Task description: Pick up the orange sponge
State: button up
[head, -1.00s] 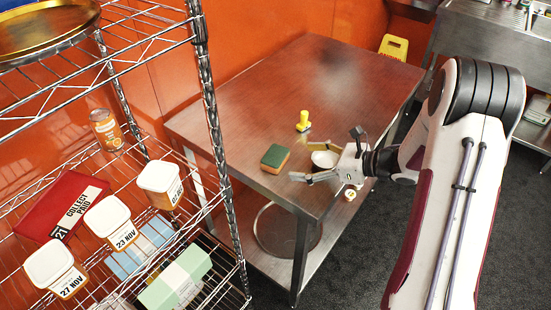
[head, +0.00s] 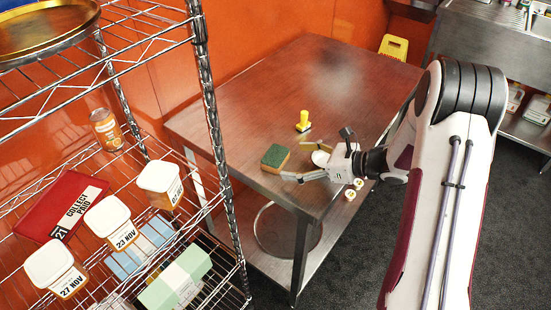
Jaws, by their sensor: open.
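The orange sponge (head: 275,158) has a green top face and a yellow-orange side. It lies flat near the left front part of the metal table (head: 240,117). My gripper (head: 291,162) is open just to the right of the sponge, its two fingers spread and pointing left toward it. The lower finger's tip is close to the sponge's front right corner; I cannot tell whether they touch. Nothing is held.
A yellow stamp-like object (head: 303,121) stands behind my gripper. A wire shelf (head: 212,110) with tubs stands at the left. The table's back half is clear.

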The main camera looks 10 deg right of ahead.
aim_at(285, 159)
jog(key=shift+x, duration=2.6)
jog(key=shift+r, duration=0.1)
jog(key=c, duration=0.8)
